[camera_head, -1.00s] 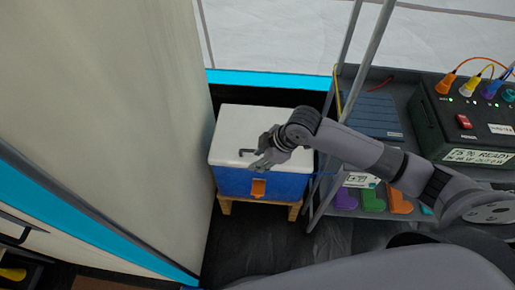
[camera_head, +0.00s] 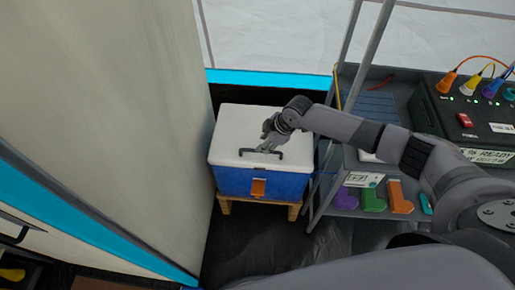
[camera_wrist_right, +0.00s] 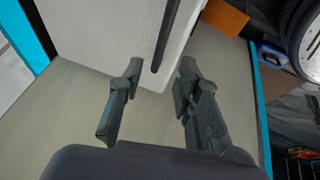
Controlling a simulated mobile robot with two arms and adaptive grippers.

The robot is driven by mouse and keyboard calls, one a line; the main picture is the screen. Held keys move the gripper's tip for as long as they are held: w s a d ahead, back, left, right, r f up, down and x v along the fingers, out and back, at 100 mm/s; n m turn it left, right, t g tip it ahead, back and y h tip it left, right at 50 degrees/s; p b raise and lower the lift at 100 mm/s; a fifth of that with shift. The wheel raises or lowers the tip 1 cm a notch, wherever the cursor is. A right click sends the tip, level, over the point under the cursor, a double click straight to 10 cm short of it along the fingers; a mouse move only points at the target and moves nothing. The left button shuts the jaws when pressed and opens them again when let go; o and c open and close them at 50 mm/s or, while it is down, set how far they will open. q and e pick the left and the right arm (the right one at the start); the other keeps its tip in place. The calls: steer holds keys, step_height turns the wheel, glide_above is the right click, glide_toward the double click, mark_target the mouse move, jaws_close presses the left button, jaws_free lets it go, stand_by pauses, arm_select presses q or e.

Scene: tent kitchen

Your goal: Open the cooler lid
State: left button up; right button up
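The cooler has a blue body (camera_head: 232,181), a white lid (camera_head: 235,125) and an orange front latch (camera_head: 258,188). The lid looks closed. A dark bar handle (camera_head: 275,155) lies on the lid near its front edge. My right gripper (camera_head: 266,143) is above the lid, just behind the handle in the head view. In the right wrist view, my right gripper (camera_wrist_right: 160,67) is open with nothing between its fingers. The handle (camera_wrist_right: 168,30) shows there as a dark bar beyond the gap between the fingertips. Contact cannot be told. My left gripper is not in view.
The cooler stands on a low wooden stand (camera_head: 226,207). A pale panel (camera_head: 130,120) rises close on its left. A metal shelf rack (camera_head: 350,70) stands close on its right, with coloured items and a black control box (camera_head: 470,120). Dark floor (camera_head: 250,235) lies in front.

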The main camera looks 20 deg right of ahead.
steer(key=b+x, duration=0.1)
steer(key=x, duration=0.5)
steer(key=shift+w+a+f, duration=0.1)
steer(key=shift+f, duration=0.2)
steer(key=shift+c, duration=0.2)
jaws_close()
stand_by(0.4)
